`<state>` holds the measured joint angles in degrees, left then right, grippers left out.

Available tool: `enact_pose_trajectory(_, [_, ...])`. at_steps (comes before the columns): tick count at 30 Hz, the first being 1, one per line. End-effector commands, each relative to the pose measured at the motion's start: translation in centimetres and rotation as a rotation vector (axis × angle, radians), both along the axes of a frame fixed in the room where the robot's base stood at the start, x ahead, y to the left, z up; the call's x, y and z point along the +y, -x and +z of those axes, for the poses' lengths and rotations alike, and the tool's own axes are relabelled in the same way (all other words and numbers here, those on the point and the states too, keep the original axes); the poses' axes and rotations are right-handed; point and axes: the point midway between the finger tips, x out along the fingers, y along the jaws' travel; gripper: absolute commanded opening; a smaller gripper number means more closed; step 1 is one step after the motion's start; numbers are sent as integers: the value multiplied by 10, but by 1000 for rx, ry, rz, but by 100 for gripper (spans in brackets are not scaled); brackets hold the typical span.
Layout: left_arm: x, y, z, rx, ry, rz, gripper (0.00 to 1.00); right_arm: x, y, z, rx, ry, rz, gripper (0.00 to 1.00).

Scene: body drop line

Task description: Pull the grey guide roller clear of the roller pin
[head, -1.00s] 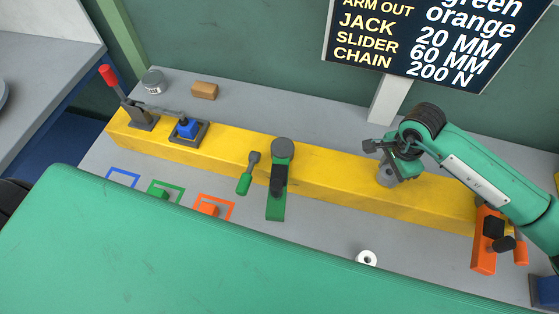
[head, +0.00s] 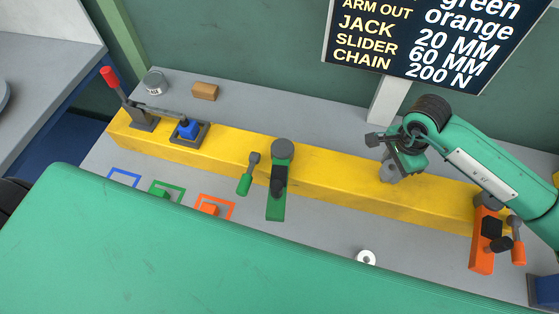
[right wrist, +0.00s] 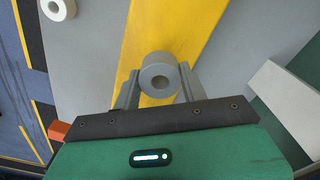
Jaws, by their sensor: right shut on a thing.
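The grey guide roller (head: 389,172) is a short cylinder with a hole through it, over the right half of the yellow beam (head: 335,183). My right gripper (head: 391,163) is shut on it from above. In the right wrist view the roller (right wrist: 160,75) sits between the two grey fingers, its round end and hole facing the camera. The roller pin does not show, and I cannot tell whether any of it is still inside the roller. My left gripper is not in view.
On the beam stand a red-handled lever (head: 108,78), a blue block in a dark frame (head: 187,129) and a green clamp (head: 277,195). An orange clamp (head: 483,244) stands right of my gripper. A white ring (head: 366,257) lies on the grey bench in front.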

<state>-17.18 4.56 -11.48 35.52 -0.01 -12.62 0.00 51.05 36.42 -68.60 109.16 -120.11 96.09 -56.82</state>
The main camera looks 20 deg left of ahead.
Motion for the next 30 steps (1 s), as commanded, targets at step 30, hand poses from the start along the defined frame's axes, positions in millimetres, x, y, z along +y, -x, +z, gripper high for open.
enact_pose_trajectory(30, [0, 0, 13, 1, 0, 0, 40, 0, 0, 48, 0, 0, -1, 6])
